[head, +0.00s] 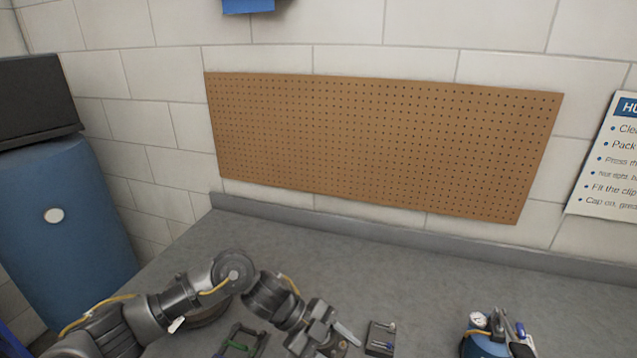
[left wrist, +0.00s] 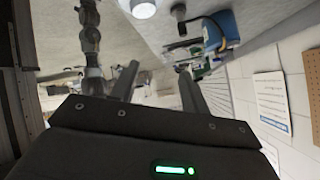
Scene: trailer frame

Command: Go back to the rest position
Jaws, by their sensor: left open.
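My left arm comes in from the lower left over the grey bench top (head: 420,265). Its gripper (head: 338,340) is low in the middle of the head view, partly cut by the bottom edge. In the left wrist view the two dark fingers of the left gripper (left wrist: 158,72) stand apart with nothing between them. The gripper is open and empty. My right gripper does not show in the head view. A dark jointed column (left wrist: 90,40) shows at the upper left of the left wrist view; I cannot tell what it is.
A small dark block with pins (head: 381,338) lies right of the left gripper. A dark frame with a green part (head: 240,342) lies left of it. A blue device with a gauge (head: 485,345) stands further right. A pegboard (head: 380,145) hangs behind; the bench before it is clear.

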